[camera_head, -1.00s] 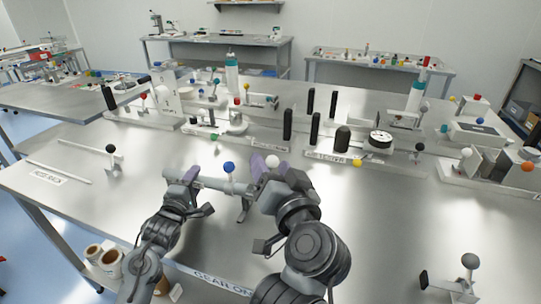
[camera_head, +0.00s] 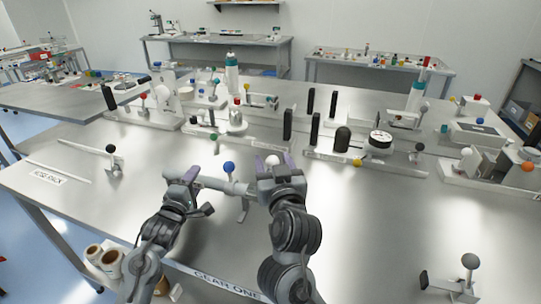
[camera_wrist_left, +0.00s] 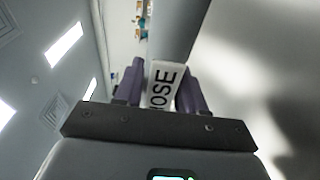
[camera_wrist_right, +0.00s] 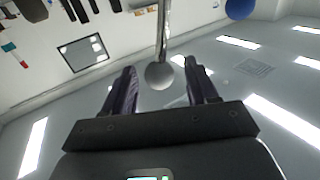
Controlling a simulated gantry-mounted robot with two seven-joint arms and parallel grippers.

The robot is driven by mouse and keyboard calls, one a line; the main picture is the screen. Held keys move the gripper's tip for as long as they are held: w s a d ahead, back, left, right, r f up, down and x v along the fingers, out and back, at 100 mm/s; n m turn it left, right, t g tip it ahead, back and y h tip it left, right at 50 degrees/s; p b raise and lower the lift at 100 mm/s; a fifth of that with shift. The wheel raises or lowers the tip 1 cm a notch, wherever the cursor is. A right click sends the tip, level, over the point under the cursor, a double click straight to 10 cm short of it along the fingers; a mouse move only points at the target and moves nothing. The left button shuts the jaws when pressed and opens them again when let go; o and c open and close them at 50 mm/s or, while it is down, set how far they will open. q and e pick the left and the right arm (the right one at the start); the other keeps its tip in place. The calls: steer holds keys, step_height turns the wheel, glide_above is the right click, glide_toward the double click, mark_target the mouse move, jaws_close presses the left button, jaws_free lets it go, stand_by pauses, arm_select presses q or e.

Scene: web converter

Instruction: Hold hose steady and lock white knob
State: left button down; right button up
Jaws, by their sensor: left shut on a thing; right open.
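The hose (camera_head: 218,184) is a grey-white horizontal tube on a stand near the table's front middle. My left gripper (camera_head: 184,176) is shut on its left end; in the left wrist view the purple fingers (camera_wrist_left: 160,88) close on the white part lettered "HOSE" (camera_wrist_left: 163,88). The white knob (camera_head: 273,160) stands at the right end of the hose. My right gripper (camera_head: 273,166) is open around it in the head view. In the right wrist view the round knob (camera_wrist_right: 159,75) on its stem lies between the open purple fingers (camera_wrist_right: 163,85), apart from both.
A blue knob (camera_head: 228,168) stands on the hose between my grippers. A black-knobbed lever (camera_head: 111,150) stands to the left. A grey-knobbed fixture (camera_head: 469,262) stands at front right. Fixtures with black posts (camera_head: 315,130) line the back. The table at right centre is clear.

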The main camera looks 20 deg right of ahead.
steer(key=shift+w+d, duration=0.15)
steer(key=shift+w, duration=0.7)
steer(key=shift+w+d, duration=0.15)
steer(key=shift+w, duration=0.7)
steer(key=shift+f, duration=0.1)
jaws_close()
